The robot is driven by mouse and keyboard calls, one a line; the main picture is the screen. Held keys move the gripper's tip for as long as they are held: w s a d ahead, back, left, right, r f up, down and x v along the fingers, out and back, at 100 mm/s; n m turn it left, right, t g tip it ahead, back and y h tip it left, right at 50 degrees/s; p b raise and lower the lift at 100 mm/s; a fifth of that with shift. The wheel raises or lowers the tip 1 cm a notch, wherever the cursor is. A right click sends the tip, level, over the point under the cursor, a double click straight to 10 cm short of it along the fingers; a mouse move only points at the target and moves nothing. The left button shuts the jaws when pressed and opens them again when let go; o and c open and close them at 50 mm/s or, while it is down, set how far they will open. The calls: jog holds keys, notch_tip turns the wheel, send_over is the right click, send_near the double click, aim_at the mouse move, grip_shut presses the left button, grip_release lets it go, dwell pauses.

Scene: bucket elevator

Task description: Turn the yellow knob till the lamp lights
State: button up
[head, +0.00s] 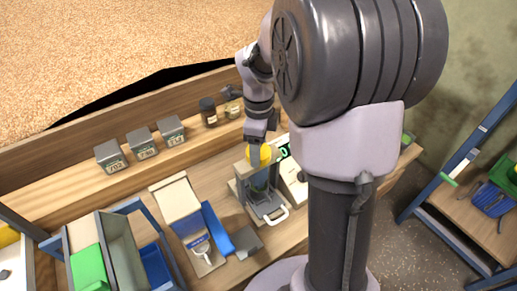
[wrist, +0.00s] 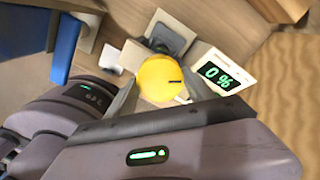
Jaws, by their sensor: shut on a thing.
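The yellow knob (head: 264,154) sits on top of a small grey machine (head: 262,199) on the bench. In the wrist view the knob (wrist: 163,79) is a round yellow disc with a short dark mark toward its right side. My gripper (head: 257,146) reaches down from above and is shut on the knob; in the wrist view my gripper (wrist: 160,92) has its fingers at the knob's near side. I cannot make out a lit lamp.
Several small labelled boxes (head: 143,143) and a dark jar (head: 208,112) stand along the bench's back. A blue-framed shelf (head: 447,197) stands at right.

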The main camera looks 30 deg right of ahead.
dwell(0.4)
jog(key=o, duration=1.4)
jog(key=shift+c, duration=0.2)
notch_tip(320, 180, up, 18)
jog(key=p, duration=0.6)
jog(key=shift+f, duration=0.25)
jog(key=s+a+f+n+t+y+b, duration=0.1)
jog(key=s+a+f+n+t+b, duration=0.2)
jog(key=s+a+n, duration=0.5)
jog(key=s+a+f+n+t+y+b, duration=0.1)
jog(key=s+a+f+n+b, duration=0.4)
jog(key=n, duration=0.9)
jog(key=s+a+t, duration=0.1)
jog(key=s+a, duration=0.2)
jog(key=shift+a+f+n+t, duration=0.2)
jog(key=shift+a+n+t, duration=0.1)
jog(key=shift+t, duration=0.1)
